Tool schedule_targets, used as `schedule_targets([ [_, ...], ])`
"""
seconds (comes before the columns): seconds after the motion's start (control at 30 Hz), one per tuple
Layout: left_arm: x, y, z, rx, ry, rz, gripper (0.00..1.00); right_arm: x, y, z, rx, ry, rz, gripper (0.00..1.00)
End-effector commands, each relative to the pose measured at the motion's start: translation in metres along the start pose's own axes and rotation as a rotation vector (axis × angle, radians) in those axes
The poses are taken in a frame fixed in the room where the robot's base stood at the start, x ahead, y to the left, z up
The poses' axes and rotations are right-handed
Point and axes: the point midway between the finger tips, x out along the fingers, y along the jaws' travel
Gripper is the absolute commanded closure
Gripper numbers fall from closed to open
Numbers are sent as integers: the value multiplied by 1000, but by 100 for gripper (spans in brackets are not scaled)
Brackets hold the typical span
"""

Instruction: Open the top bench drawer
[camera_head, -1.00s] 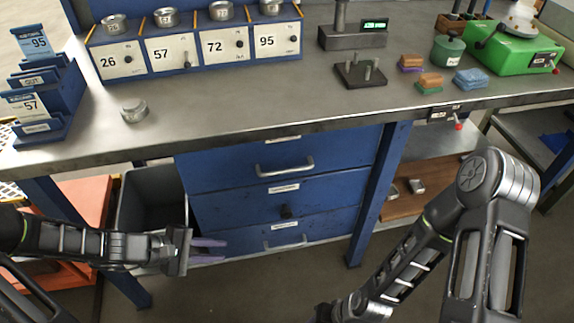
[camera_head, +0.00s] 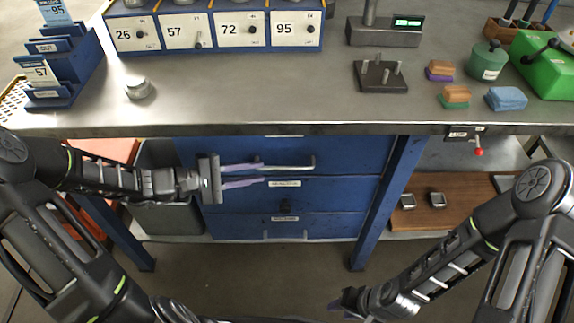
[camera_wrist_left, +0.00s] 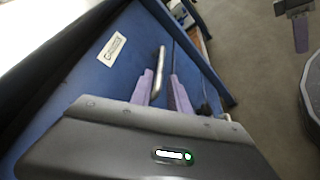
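The top bench drawer (camera_head: 345,155) is a blue front under the bench top and looks shut. Its silver bar handle (camera_head: 300,166) also shows in the left wrist view (camera_wrist_left: 159,66). My left gripper (camera_head: 262,173) is open, its purple fingers pointing right at the handle's left end. In the left wrist view its fingers (camera_wrist_left: 163,82) stand apart, with the handle's near end at or between their tips; contact is unclear. My right gripper (camera_head: 345,303) is low at the front, away from the drawers; its finger gap is not clear.
Lower blue drawers (camera_head: 335,193) sit beneath. A grey bin (camera_head: 170,215) stands left of them and a blue bench leg (camera_head: 385,205) right. The metal bench top (camera_head: 270,100) overhangs the drawer. Floor in front is clear apart from my arms.

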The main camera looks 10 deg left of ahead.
Motion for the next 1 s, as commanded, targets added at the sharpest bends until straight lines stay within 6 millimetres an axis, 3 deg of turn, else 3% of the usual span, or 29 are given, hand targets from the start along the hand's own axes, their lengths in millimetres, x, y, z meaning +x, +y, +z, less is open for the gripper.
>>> schedule_targets([
  [0.27, 11, -1, 0, -1, -2, -1, 78, 1, 1, 0, 0, 0, 0, 64],
  [0.7, 72, -1, 0, 0, -3, -1, 78, 7, 3, 0, 1, 0, 0, 64],
  [1.0, 78, 0, 0, -1, 0, -1, 78, 7, 3, 0, 1, 0, 0, 64],
])
